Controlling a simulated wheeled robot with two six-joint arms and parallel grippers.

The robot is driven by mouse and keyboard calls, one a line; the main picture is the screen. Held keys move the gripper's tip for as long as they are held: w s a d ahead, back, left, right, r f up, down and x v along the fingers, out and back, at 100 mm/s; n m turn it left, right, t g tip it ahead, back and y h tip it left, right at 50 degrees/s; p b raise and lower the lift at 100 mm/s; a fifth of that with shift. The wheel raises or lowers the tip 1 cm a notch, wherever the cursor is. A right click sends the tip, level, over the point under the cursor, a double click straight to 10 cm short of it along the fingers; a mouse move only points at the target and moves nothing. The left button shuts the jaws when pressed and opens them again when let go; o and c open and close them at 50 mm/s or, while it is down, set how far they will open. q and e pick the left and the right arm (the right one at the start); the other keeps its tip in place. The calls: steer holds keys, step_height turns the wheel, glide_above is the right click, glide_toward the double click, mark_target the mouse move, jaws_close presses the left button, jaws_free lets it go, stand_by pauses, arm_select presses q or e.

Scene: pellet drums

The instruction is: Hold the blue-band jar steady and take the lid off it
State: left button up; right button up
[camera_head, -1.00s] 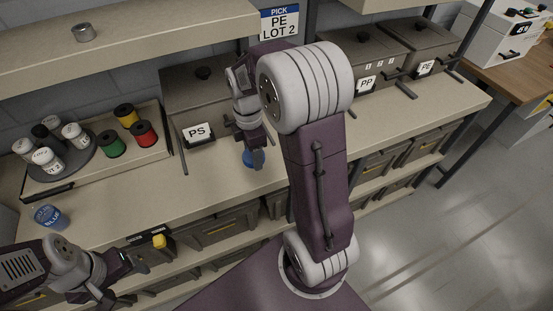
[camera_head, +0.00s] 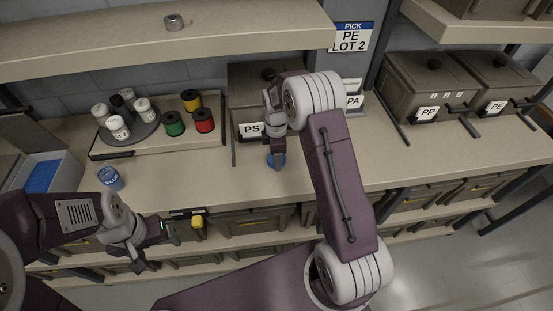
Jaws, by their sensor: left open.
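A blue jar (camera_head: 110,178) with lettering that looks like "BLUE" stands at the left of the bench, near its front edge. A second, smaller blue thing (camera_head: 276,163) sits on the bench in front of the PS bin, partly hidden by my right gripper (camera_head: 277,158). I cannot tell which of the two is the blue-band jar, or make out a lid. My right gripper points down at the smaller blue thing; whether its fingers are closed on it is unclear. My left gripper (camera_head: 160,240) is open and empty, in front of the bench, below and right of the lettered jar.
A tray holds a round turntable (camera_head: 151,131) with several white-labelled jars, plus green, yellow and red spools (camera_head: 204,121). Bins labelled PS, PP (camera_head: 428,84) and PE line the back. A blue-lined box (camera_head: 42,176) is at left. A shelf (camera_head: 180,42) overhangs the bench.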

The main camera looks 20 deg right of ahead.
steer(key=shift+f, duration=0.75)
steer(key=shift+w+f, duration=0.1)
steer(key=shift+f, duration=0.5)
steer(key=o, duration=1.5)
steer(key=shift+o, duration=0.2)
